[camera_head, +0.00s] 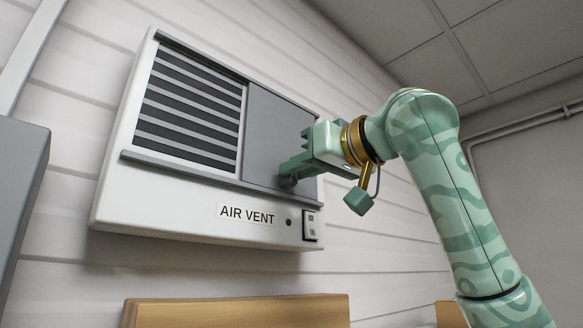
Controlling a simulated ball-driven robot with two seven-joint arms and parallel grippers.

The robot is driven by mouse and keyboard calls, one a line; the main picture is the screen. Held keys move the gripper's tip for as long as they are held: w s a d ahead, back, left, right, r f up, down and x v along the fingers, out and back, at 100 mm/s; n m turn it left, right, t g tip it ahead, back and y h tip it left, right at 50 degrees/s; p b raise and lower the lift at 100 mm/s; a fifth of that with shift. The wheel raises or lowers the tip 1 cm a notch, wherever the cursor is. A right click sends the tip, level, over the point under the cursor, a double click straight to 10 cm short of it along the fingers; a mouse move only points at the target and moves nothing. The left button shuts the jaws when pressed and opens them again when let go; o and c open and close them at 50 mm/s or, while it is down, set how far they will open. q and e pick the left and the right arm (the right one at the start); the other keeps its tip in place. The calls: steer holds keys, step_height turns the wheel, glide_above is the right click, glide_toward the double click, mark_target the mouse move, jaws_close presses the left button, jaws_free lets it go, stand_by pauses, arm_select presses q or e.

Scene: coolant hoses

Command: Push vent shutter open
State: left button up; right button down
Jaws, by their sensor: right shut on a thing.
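The air vent (190,208) is a white box on the wall, labelled AIR VENT. Its slatted grille (187,108) shows on the left of the opening. The grey vent shutter (268,125) is a flat panel that covers the right part, between an upper and a lower rail. My right gripper (287,175) is at the lower right of the shutter, shut on a small grey part that looks like the shutter's handle. The gripper hides most of that part. My left gripper is not in view.
A switch (310,226) and a small dark knob (289,222) sit below the shutter. A wooden panel (235,312) stands below the vent. A grey cabinet-like block (20,190) is at the left edge. A pipe (520,118) runs along the right wall.

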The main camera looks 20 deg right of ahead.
steer(key=shift+d+r, duration=0.1)
steer(key=c, duration=1.3)
jaws_free()
steer(key=shift+d, duration=0.15)
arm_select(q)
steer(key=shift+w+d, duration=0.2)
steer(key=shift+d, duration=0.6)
arm_select(e)
steer(key=shift+d, duration=0.15)
arm_select(q)
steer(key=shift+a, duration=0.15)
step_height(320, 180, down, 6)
steer(key=b, duration=0.6)
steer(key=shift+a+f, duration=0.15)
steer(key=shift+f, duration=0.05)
arm_select(e)
steer(key=v, duration=1.6)
steer(key=shift+s, duration=0.15)
